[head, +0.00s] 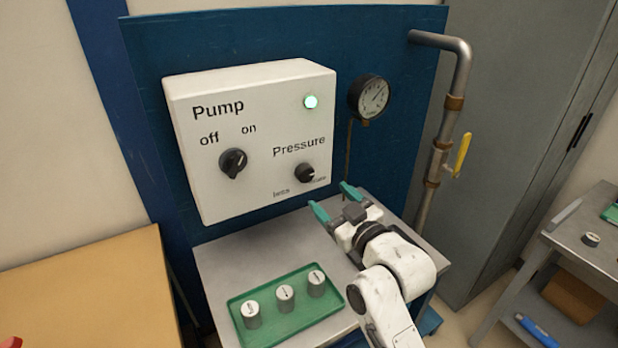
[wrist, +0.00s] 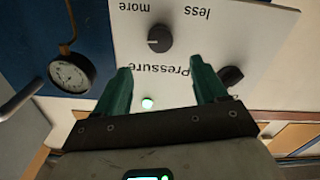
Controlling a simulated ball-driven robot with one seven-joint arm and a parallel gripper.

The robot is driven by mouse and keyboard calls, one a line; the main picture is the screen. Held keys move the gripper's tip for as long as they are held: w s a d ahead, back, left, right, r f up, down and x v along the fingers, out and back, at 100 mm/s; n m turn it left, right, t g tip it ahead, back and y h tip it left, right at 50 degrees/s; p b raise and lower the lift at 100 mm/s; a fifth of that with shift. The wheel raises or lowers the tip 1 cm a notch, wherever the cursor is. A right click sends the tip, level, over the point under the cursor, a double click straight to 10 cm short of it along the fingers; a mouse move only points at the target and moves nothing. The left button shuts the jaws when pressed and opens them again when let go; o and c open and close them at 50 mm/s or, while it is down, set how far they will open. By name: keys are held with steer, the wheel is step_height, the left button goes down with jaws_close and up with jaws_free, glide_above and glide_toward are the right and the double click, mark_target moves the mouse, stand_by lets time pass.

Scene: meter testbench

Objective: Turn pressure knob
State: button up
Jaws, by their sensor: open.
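The pressure knob (head: 305,173) is a small black dial at the lower right of the white pump box (head: 205,185), under the word "Pressure". In the wrist view, which is upside down, the knob (wrist: 160,38) shows beyond my fingertips, roughly between them in the picture. My gripper (head: 334,201) has teal fingers, spread open and empty, below and right of the knob. The fingers (wrist: 161,80) appear apart from the knob. The larger pump knob (head: 233,163) is at the box's left, its pointer tilted toward "on". A green light (head: 311,102) is lit.
A round gauge (head: 369,97) hangs right of the box, near a pipe with a yellow lever (head: 462,153). Below, a grey bench (head: 225,262) holds a green tray (head: 327,333) with several small metal cylinders.

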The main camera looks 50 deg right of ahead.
mark_target(308, 175)
steer(key=p+x, duration=0.1)
steer(key=x, duration=0.8)
steer(key=shift+w+p, duration=0.25)
steer(key=shift+p, duration=0.05)
steer(key=shift+f, duration=0.1)
steer(key=shift+c, duration=0.4)
steer(key=c, duration=1)
steer(key=shift+m, duration=0.7)
steer(key=o, duration=1.1)
steer(key=shift+s, duration=0.1)
